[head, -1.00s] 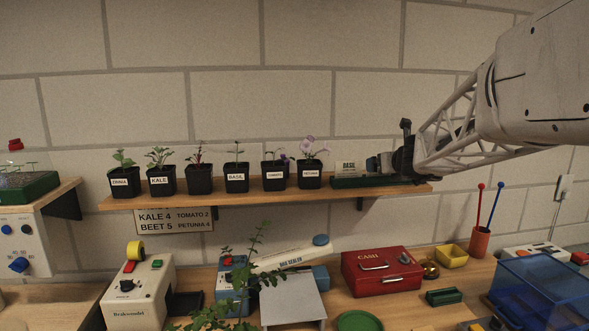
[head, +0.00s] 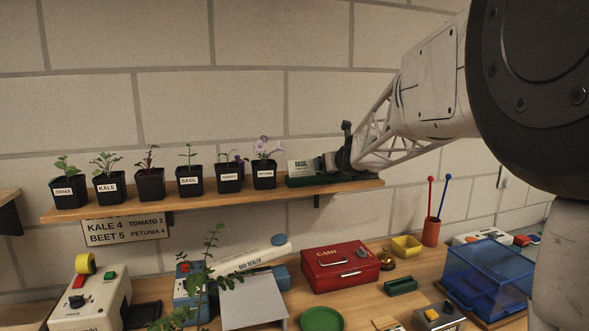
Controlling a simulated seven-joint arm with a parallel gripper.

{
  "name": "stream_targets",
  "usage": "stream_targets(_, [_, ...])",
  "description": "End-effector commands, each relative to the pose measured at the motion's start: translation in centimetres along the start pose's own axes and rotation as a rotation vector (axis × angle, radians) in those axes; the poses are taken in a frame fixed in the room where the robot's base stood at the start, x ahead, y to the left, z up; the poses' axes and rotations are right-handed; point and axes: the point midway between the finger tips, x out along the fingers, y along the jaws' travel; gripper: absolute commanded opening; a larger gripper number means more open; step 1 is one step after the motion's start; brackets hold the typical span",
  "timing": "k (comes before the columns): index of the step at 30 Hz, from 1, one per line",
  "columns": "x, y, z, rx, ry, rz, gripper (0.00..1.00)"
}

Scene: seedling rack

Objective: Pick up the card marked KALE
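A dark green card holder (head: 333,180) stands at the right end of the wooden shelf. A pale card marked BASIL (head: 301,167) stands at its left end. I cannot make out a card marked KALE; the word shows on the label of a black pot (head: 108,187) and on the sign below. My gripper (head: 326,163) is just right of the BASIL card, low over the holder, reaching in from the right. Its fingers are small and dark here, so I cannot tell whether they are open or shut or touch a card. The gripper hides part of the holder.
Several potted seedlings line the wooden shelf (head: 225,196) left of the holder. A sign (head: 126,230) hangs below. On the bench are a red cash box (head: 340,268), a blue bin (head: 488,275), a yellow tray (head: 407,247) and a tall leafy plant (head: 205,280).

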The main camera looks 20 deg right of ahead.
Motion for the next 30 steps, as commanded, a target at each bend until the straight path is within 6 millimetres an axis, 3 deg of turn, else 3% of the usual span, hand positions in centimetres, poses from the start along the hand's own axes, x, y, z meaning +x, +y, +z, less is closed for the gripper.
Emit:
stream_targets(20, [0.81,0.06,-0.14,0.0,0.002,0.001,0.96])
stream_targets(26, [0.83,0.06,-0.23,0.001,0.003,0.001,0.67])
stream_targets(30, [0.8,0.05,-0.23,0.001,0.003,0.001,0.66])
